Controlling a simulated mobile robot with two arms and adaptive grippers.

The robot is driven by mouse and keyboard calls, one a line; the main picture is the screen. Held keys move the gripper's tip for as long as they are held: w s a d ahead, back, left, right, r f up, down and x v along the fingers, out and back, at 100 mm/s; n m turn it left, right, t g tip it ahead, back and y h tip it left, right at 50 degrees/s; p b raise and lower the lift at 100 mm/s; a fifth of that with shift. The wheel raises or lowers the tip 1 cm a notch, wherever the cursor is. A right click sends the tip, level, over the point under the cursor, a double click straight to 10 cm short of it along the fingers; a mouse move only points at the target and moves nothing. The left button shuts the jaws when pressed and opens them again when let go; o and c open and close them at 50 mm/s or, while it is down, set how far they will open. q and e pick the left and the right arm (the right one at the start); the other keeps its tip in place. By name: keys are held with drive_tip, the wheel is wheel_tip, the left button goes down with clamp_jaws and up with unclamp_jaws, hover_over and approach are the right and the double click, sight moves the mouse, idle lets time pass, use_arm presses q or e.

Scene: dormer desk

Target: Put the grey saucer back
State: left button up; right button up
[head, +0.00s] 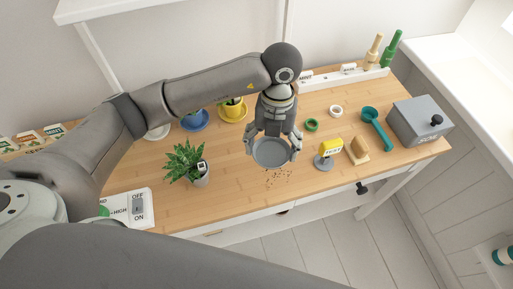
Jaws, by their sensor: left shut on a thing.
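The grey saucer (271,153) is in my left gripper (272,150), whose fingers are shut on it from both sides. The gripper points down over the middle of the desk. I cannot tell how far the saucer is above the wood. A leafy plant in a small grey pot (202,179) with a dark-and-white tag stands left of the gripper. I see no saucer under that pot. My right gripper is out of view.
Brown crumbs (278,178) lie just below the saucer in the picture. Behind are a blue saucer (195,122), a yellow saucer (233,114) and a whitish one (157,132).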

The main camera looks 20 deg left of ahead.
sight(259, 144)
use_arm(q)
drive_tip(key=w+a+f, duration=0.1)
drive_tip(key=a+f, duration=0.1)
drive_tip(key=f, duration=0.1)
drive_tip(key=w+a+f, duration=0.1)
drive_tip(key=a+f, duration=0.1)
drive_tip(key=shift+w+a+f+p, duration=0.1)
drive_tip(key=shift+w+f+p, duration=0.05)
drive_tip(key=shift+w+p, duration=0.2)
drive_tip(key=f, duration=0.1)
drive_tip(key=f+p, duration=0.1)
drive_tip(key=f, duration=0.1)
drive_tip(key=shift+w+a, duration=0.1)
drive_tip(key=shift+a, duration=0.25)
drive_tip(key=shift+f, duration=0.5)
drive_tip(key=shift+f, duration=0.15)
drive_tip(key=o, duration=1.1)
